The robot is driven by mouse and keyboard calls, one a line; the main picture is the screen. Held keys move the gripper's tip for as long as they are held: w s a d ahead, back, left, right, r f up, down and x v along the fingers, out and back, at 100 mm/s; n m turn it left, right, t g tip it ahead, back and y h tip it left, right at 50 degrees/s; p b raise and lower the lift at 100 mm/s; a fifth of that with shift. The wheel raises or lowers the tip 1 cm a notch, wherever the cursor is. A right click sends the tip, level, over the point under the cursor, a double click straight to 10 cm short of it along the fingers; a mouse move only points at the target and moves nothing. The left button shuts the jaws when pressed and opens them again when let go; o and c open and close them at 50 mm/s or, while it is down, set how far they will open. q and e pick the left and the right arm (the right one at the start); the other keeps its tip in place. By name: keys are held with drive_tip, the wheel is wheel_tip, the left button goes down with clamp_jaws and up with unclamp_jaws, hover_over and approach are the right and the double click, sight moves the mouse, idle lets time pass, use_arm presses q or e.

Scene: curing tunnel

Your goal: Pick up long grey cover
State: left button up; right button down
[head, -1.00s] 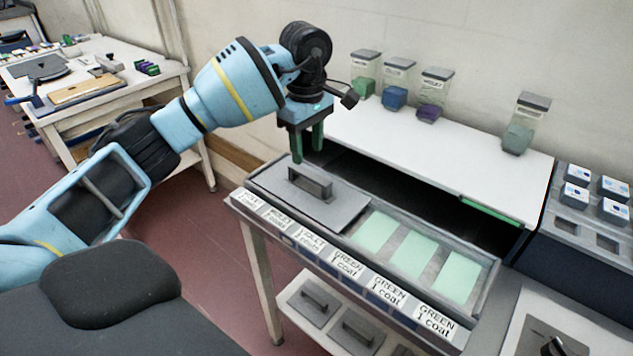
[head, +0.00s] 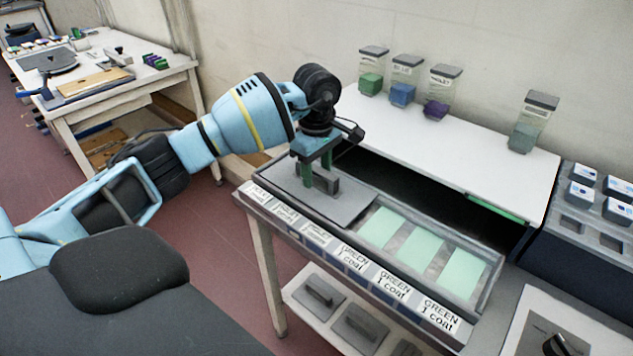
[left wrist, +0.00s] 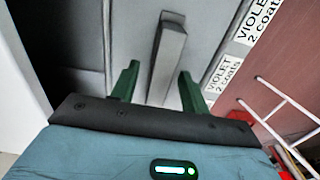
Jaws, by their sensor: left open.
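The long grey cover (head: 340,208) lies flat over the left part of the tray, with a raised bar handle (head: 323,182) on top. In the left wrist view the handle (left wrist: 168,52) stands between the two green fingers of my left gripper (left wrist: 158,88), with a gap on each side. My left gripper (head: 317,172) is open, pointing down at the handle. In the wrist view the cover's flat top (left wrist: 128,35) lies beyond the fingers. My right gripper is not in view.
The tray (head: 478,292) also holds several pale green panels (head: 423,250), with labels along its front. A white-topped housing (head: 460,150) with a dark opening stands behind it, bearing several jars (head: 402,92). Smaller grey covers (head: 360,327) lie on the shelf below.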

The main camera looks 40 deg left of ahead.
sight(316, 170)
use_arm(q)
clamp_jaws()
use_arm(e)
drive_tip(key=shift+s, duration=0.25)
use_arm(q)
drive_tip(key=shift+r, duration=0.15)
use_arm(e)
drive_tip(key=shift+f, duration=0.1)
use_arm(q)
drive_tip(key=shift+r, duration=0.65)
drive_tip(key=shift+s+d+r, duration=0.1)
drive_tip(key=shift+s+r, duration=0.1)
drive_tip(key=shift+r, duration=0.8)
drive_tip(key=s+d, duration=0.3)
drive_tip(key=s, duration=0.4)
drive_tip(key=s+d+r+b, duration=0.1)
drive_tip(key=s+d, duration=0.2)
drive_tip(key=s, duration=0.4)
drive_tip(key=shift+d+r, duration=0.2)
drive_tip(key=shift+d, duration=0.1)
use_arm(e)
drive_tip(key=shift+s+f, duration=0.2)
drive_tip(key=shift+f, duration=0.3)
